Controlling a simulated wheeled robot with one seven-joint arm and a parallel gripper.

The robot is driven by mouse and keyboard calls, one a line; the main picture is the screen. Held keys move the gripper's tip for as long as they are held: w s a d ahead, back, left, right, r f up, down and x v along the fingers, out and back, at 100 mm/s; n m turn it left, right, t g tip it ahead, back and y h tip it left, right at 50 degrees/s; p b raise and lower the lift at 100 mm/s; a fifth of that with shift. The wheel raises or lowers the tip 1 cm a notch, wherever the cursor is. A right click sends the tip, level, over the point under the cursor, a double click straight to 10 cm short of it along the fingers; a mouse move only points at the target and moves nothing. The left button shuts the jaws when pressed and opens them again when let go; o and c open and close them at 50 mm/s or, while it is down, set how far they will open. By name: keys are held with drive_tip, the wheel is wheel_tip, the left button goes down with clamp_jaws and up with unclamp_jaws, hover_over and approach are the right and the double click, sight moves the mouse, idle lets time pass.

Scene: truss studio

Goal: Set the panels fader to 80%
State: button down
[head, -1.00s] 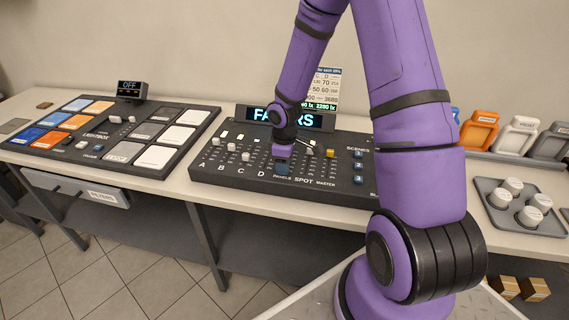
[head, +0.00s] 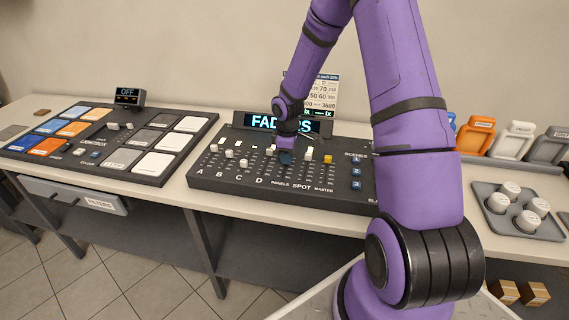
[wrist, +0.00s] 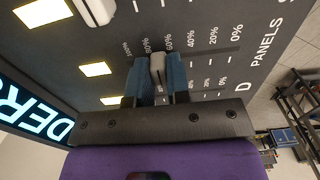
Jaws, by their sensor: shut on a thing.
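The fader board (head: 225,178) is a dark console with several sliders. In the wrist view, my gripper (wrist: 160,85) has its two blue fingers on either side of the pale panels fader knob (wrist: 157,66), shut on it. The knob sits beside the printed percent scale (wrist: 190,40), about level with the space between the 80% and 60% marks. The PANELS label (wrist: 265,40) is beyond the 0% end. In the head view my gripper (head: 285,157) is over the board above the PANELS label, and it hides the knob.
The lit FADERS display (head: 262,122) stands behind the board, partly hidden by my arm. A lightbox panel (head: 100,145) is at the left. A yellow-capped slider (head: 328,159) is right of my gripper. A tray (head: 485,205) with several white cups is at the right.

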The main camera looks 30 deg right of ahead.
drive_tip(key=c, duration=1.1)
unclamp_jaws()
wheel_tip(320, 180, up, 11)
drive_tip(key=shift+f, duration=0.1)
